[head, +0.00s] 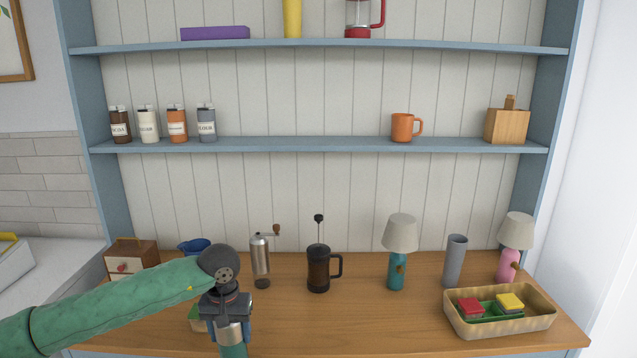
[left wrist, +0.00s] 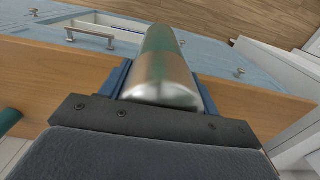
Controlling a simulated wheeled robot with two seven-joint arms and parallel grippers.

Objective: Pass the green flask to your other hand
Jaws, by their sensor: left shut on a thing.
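The green flask (head: 233,350) hangs upright in my left gripper (head: 229,332), at the lower part of the head view. Its steel top section sits between the blue fingers, and its green body runs down out of the frame. In the left wrist view the flask (left wrist: 162,72) points away from the camera, with the shiny steel part nearest and the green part beyond. My left gripper is shut on it, near the counter's front edge. My right gripper does not show in either view.
On the wooden counter (head: 370,325) stand a steel grinder (head: 261,263), a French press (head: 319,270), a teal lamp (head: 397,262), a grey cylinder (head: 455,262), a pink lamp (head: 509,262) and a basket (head: 500,327). The counter's front middle is clear. Drawer handles (left wrist: 90,33) show below.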

